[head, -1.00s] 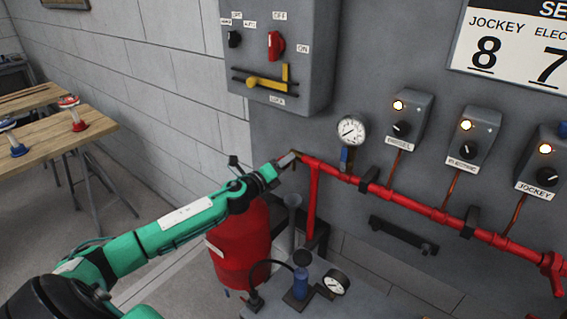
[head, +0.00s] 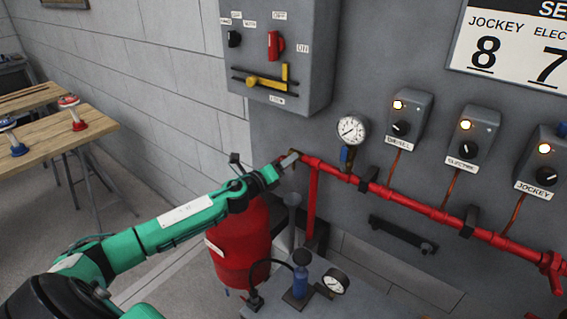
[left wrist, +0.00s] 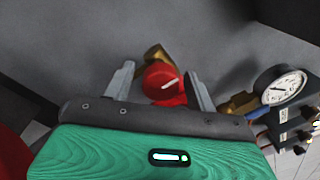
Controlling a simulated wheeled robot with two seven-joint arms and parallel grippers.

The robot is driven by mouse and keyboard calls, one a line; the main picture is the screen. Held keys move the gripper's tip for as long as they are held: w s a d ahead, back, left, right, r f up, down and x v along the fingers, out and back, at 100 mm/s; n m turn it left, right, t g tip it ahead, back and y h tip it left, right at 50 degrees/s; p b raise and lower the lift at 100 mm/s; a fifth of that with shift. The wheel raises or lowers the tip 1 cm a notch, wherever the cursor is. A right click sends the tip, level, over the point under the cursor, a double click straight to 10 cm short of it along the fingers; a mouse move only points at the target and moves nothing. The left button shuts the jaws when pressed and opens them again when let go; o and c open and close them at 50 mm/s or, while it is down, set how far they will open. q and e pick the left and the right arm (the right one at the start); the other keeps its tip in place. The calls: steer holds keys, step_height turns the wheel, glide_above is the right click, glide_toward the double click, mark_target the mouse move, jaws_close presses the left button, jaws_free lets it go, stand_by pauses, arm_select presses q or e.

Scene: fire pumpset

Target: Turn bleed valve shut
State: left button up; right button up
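My left gripper (head: 289,160) is at the left end of the red pipe (head: 400,202) on the grey panel. In the left wrist view its two fingers (left wrist: 162,73) stand apart. A red round part with a white mark (left wrist: 163,83) shows between them, with a gap to the left finger; contact with the right finger cannot be told. A brass fitting (left wrist: 154,57), apparently part of the bleed valve, sticks out beyond the red part. In the head view the gripper largely hides this end. My right gripper is not in view.
A grey switch box (head: 285,55) is above. A red tank (head: 240,245) and a small gauge stand (head: 301,280) are below.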

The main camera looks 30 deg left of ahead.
arm_select(q)
steer(key=s+a+b, duration=0.2)
steer(key=s+b, duration=0.3)
steer(key=s, duration=0.8)
steer(key=shift+s+f, duration=0.2)
steer(key=shift+s, duration=0.1)
stand_by(0.3)
steer(key=shift+s+f, duration=0.1)
stand_by(0.5)
